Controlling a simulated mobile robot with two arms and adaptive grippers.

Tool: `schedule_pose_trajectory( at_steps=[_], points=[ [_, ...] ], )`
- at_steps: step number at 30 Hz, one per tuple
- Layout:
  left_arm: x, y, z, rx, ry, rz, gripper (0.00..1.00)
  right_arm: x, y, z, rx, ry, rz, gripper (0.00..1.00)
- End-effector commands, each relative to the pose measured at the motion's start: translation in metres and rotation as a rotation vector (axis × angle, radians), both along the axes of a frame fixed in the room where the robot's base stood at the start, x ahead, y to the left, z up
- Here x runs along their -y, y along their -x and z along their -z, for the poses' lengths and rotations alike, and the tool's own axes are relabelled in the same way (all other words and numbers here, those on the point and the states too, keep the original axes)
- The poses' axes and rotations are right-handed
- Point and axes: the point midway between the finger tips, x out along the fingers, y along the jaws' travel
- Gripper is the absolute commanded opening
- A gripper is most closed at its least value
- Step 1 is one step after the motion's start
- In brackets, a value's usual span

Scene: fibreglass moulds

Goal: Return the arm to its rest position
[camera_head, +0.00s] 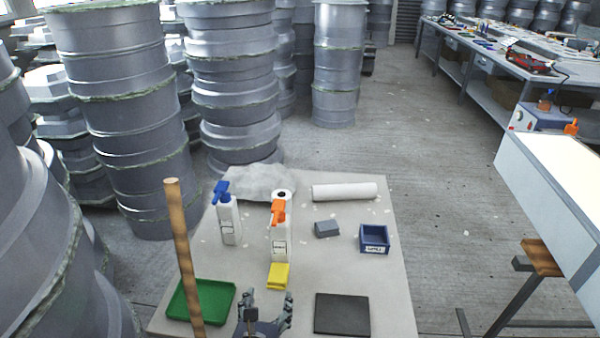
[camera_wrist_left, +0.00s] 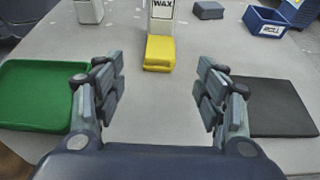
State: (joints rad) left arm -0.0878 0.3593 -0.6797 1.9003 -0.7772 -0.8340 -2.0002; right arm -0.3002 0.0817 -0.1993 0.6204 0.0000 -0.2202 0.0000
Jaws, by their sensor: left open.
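My left gripper (camera_head: 264,312) is at the near edge of the grey table (camera_head: 370,215), between a green tray and a black mat. In the left wrist view its fingers (camera_wrist_left: 161,98) are spread apart with nothing between them. A yellow block (camera_head: 278,276) lies beyond the fingertips, in front of a white bottle with an orange spray head (camera_head: 279,232). In the wrist view this bottle's label reads WAX (camera_wrist_left: 162,8). My right gripper is in neither view.
The table also holds the green tray (camera_head: 228,292), black mat (camera_head: 342,314), blue-topped bottle (camera_head: 228,222), grey block (camera_head: 327,228), labelled blue bin (camera_head: 374,240), white roll (camera_head: 344,191) and pale cloth (camera_head: 262,183). A wooden pole (camera_head: 181,250) stands at front left. Stacked grey moulds (camera_head: 125,110) crowd the left.

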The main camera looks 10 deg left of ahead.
Motion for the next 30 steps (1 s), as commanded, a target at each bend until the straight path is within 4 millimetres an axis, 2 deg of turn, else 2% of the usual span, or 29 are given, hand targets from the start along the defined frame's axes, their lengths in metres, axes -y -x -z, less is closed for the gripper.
schedule_pose_trajectory(
  at_steps=[5, 11, 21, 27, 30],
  points=[
    [-0.008, 0.008, 0.002, -0.036, 0.137, -0.092, 0.65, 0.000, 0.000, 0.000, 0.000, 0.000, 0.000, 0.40],
    [-0.035, 0.038, 0.009, -0.142, 0.597, -0.430, 0.65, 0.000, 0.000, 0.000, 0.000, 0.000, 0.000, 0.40],
    [-0.069, 0.115, 0.023, -0.255, 1.361, -1.145, 0.65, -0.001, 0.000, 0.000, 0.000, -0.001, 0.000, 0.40],
    [-0.078, 0.166, 0.025, -0.248, 1.709, -1.594, 0.65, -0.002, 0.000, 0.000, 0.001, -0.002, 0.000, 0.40],
    [-0.080, 0.187, 0.023, -0.226, 1.824, -1.777, 0.65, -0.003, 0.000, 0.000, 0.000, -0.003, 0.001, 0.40]
  ],
)
